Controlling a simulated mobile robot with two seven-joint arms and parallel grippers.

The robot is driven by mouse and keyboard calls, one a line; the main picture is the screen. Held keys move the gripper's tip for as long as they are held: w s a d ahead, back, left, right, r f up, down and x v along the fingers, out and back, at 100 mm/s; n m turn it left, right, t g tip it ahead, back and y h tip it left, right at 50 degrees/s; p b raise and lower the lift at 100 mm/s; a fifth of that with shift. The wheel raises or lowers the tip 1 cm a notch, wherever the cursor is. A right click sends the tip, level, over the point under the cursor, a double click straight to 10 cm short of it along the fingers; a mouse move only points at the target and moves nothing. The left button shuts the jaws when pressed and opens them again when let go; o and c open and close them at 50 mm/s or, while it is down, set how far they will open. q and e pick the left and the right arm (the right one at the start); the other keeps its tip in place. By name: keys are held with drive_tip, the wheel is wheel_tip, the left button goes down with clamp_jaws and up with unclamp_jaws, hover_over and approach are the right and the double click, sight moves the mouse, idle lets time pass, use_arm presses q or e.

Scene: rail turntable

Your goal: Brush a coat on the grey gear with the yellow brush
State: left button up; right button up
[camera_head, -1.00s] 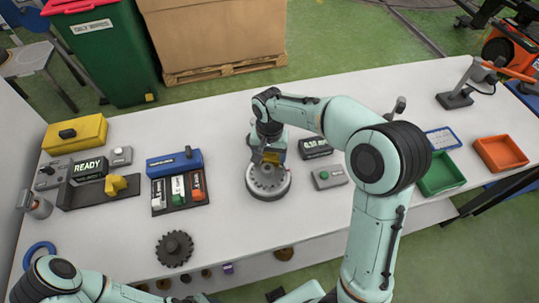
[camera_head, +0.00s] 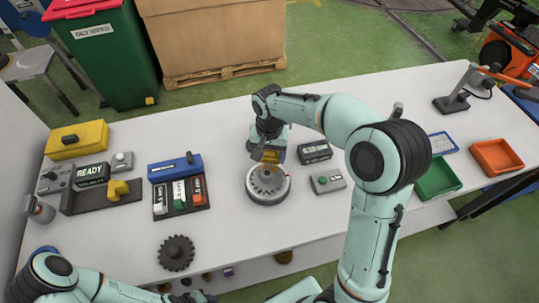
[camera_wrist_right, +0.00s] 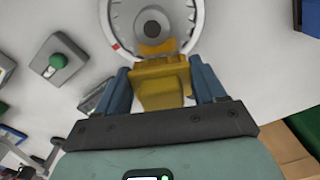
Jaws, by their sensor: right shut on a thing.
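The grey gear (camera_head: 268,181) lies on a round, light-rimmed turntable (camera_head: 285,192) in the middle of the table. My right gripper (camera_head: 269,157) is shut on the yellow brush (camera_head: 271,156), just behind the gear. In the right wrist view the brush (camera_wrist_right: 160,85) sits between the blue fingers (camera_wrist_right: 162,88), its front end reaching over the rim toward the gear (camera_wrist_right: 151,28). A yellow-orange patch shows beside the gear's hub; I cannot tell whether it is bristles or coating, or whether the brush touches. My left arm enters at lower left; its gripper does not show.
A dark gear (camera_head: 176,253) lies front left. A rack of small coloured pots (camera_head: 180,195), a READY display (camera_head: 91,174) and a yellow box (camera_head: 76,139) stand left. A grey box with a green button (camera_head: 327,181) is close right. Green (camera_head: 440,179) and orange (camera_head: 497,157) trays lie farther right.

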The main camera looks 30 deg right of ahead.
drive_tip(key=shift+w+r+p, duration=0.1)
drive_tip(key=shift+r+p, duration=0.75)
drive_tip(key=shift+r, duration=1.35)
use_arm(q)
drive_tip(key=w+r, duration=0.2)
drive_tip(key=w, duration=0.1)
drive_tip(key=shift+r, duration=0.25)
drive_tip(key=shift+s, duration=0.1)
use_arm(e)
drive_tip(key=shift+f, duration=0.1)
